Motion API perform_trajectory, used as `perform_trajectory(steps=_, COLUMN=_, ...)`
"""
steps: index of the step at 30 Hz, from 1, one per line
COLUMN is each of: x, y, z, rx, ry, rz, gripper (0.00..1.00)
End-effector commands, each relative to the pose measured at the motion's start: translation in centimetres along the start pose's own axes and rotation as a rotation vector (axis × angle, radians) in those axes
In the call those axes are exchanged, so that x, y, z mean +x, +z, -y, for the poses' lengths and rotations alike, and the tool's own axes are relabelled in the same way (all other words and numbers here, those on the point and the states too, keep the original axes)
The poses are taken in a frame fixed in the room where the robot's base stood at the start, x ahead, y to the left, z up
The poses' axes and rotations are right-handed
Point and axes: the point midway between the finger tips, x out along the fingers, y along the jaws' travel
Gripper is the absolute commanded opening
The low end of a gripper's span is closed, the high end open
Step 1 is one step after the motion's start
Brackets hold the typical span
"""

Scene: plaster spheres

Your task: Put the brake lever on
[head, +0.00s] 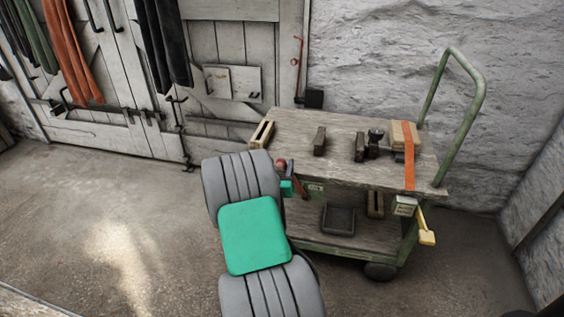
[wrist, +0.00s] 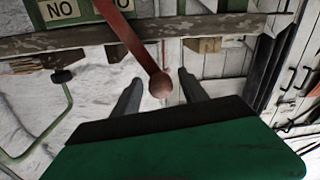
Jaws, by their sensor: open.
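The brake lever (wrist: 137,42) is a red bar with a round red knob (wrist: 160,86) at its end. In the wrist view it comes in from the top, by a plate reading "NO". The knob also shows in the head view (head: 281,163), at the cart's near left corner, partly hidden by my arm. My gripper (wrist: 157,79) is open. Its two grey fingers appear on either side of the knob, with gaps visible on both sides. I cannot tell whether the knob is fully between them in depth. In the head view my arm hides the fingers.
The cart (head: 345,172) has a wooden top, a lower shelf and a green handle (head: 482,85) at right. Blocks and an orange strap (head: 409,165) lie on top. A yellow handle (head: 427,237) hangs at its right end. Floor (head: 100,220) at left is clear.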

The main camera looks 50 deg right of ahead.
Motion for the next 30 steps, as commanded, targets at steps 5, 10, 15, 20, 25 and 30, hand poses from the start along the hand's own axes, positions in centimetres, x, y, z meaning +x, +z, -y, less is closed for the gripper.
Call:
perform_trajectory(steps=5, x=2.7, y=-0.1, z=-0.1, rx=0.001, ry=0.001, rz=0.0, gripper=0.51)
perform_trajectory(steps=10, x=3.3, y=-0.1, z=0.1, rx=0.001, ry=-0.002, rz=-0.001, gripper=0.51)
perform_trajectory(steps=15, x=3.3, y=0.0, z=0.1, rx=0.0, ry=-0.002, rz=0.0, gripper=0.49)
perform_trajectory(steps=20, x=3.2, y=0.0, z=0.1, rx=0.0, ry=-0.002, rz=0.0, gripper=0.36)
perform_trajectory(steps=25, x=3.2, y=0.0, z=0.1, rx=0.0, ry=-0.002, rz=0.0, gripper=0.22)
perform_trajectory(steps=30, x=3.2, y=0.0, z=0.1, rx=0.0, ry=-0.002, rz=0.0, gripper=0.08)
